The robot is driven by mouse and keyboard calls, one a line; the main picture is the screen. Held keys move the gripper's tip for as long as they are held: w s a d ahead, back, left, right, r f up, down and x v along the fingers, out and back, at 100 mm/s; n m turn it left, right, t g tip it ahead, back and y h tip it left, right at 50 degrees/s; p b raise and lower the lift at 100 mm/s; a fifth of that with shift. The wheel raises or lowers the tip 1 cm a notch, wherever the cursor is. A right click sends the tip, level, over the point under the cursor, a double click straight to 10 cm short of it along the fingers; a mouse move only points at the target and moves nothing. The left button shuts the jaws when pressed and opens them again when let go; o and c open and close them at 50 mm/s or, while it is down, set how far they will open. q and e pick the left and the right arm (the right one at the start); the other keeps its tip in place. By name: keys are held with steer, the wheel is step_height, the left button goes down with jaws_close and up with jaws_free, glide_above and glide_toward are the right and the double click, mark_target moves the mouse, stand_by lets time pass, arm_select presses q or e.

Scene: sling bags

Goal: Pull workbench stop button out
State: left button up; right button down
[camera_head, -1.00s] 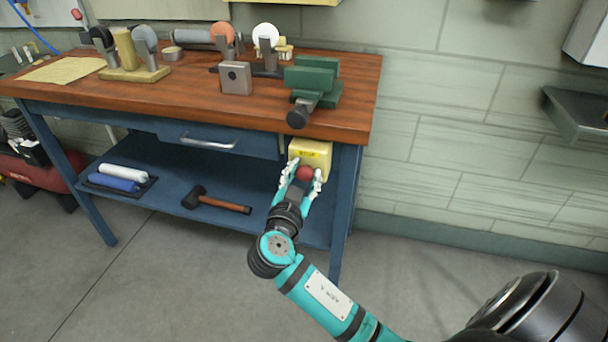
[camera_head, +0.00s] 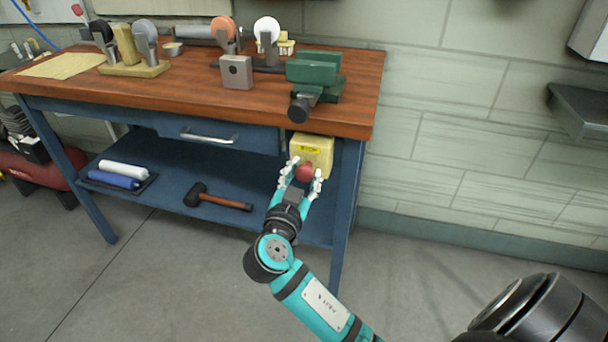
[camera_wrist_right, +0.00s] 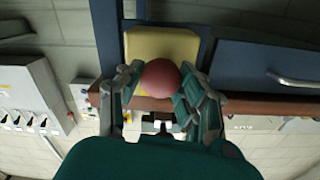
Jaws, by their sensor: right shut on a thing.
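The red stop button (camera_head: 305,173) is a round knob in front of a yellow box (camera_head: 318,148) fixed under the workbench's right end. My right gripper (camera_head: 301,178) reaches up to it from below, its fingers on both sides of the knob. In the right wrist view the fingers (camera_wrist_right: 158,88) are shut on the red knob (camera_wrist_right: 159,78), with the yellow box (camera_wrist_right: 150,45) behind it. The knob's stem is hidden. My left gripper is not in view.
The workbench (camera_head: 200,98) has a drawer with a metal handle (camera_head: 210,136) left of the box. A green vise (camera_head: 312,78) overhangs its front edge. A mallet (camera_head: 217,198) and two rolls (camera_head: 118,175) lie on the lower shelf. The floor in front is clear.

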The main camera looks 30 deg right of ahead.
steer(key=c, duration=1.2)
jaws_free()
steer(key=shift+a+f, duration=0.1)
steer(key=shift+f, duration=0.1)
steer(key=o, duration=0.4)
steer(key=shift+s+r, duration=0.15)
steer(key=shift+o, duration=0.2)
steer(key=v, duration=1.2)
